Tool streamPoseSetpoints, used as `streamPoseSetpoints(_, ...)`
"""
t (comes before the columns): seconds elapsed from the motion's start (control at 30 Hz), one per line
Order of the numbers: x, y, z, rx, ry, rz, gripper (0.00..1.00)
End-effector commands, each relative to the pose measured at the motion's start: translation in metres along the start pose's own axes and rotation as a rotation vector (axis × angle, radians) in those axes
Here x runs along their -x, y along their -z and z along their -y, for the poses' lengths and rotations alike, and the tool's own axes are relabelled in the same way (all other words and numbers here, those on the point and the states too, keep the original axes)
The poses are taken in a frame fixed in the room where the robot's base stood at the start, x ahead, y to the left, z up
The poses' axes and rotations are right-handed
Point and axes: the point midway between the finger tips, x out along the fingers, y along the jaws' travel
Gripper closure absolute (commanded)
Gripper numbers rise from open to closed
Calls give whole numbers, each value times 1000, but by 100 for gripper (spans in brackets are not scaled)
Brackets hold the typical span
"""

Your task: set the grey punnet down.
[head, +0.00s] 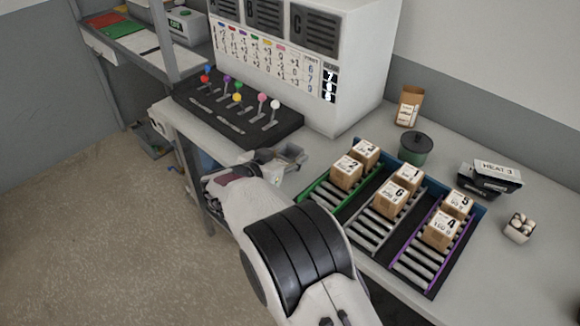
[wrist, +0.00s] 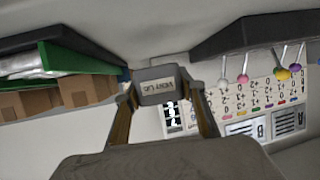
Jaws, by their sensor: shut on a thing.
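The grey punnet (head: 291,157) is at the table's front edge in the head view, between the lever panel and the green-edged roller lane. In the wrist view the grey punnet (wrist: 160,74) is between the fingertips, with a pale label whose text is upside down. My gripper (head: 262,160) is shut on it, and in the wrist view my gripper (wrist: 162,90) has one finger on each side. My arm hides part of the table edge below. I cannot tell whether the punnet touches the tabletop.
The black lever panel (head: 240,117) with coloured knobs stands to the left of the punnet. Roller lanes (head: 318,195) with several cardboard boxes (head: 347,172) lie to the right. A dark green pot (head: 415,148) and a small brown carton (head: 409,106) stand behind. Some tabletop (head: 325,143) behind the punnet is bare.

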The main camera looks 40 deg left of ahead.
Motion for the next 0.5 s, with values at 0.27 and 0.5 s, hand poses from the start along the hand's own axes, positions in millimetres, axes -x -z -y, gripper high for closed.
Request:
streamPoseSetpoints(0.27,-12,-29,0,2,0,1,79)
streamPoseSetpoints(0.5,-15,-36,0,0,0,0,79)
